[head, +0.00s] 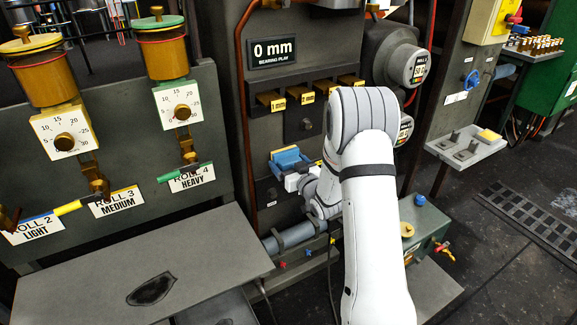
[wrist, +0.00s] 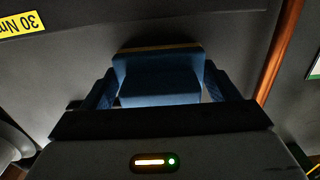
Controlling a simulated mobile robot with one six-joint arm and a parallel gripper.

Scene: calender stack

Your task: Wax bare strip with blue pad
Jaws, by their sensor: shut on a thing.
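A blue pad (wrist: 158,78) is between the two fingers of my gripper (wrist: 160,95) in the wrist view. Its far edge shows a thin yellowish line, and a dark panel lies beyond it. In the head view the blue pad (head: 287,155) is beside the dark machine front, below a row of brass blocks, with my gripper (head: 286,168) shut on it. I cannot tell whether the pad touches the panel. I cannot make out the bare strip in either view.
A copper pipe (head: 242,110) runs down left of my gripper and also shows in the wrist view (wrist: 282,55). A grey horizontal tube (head: 290,238) lies below. A flat grey bench (head: 190,262) is at lower left. Round gauges (head: 410,66) stand to the right, beyond my arm.

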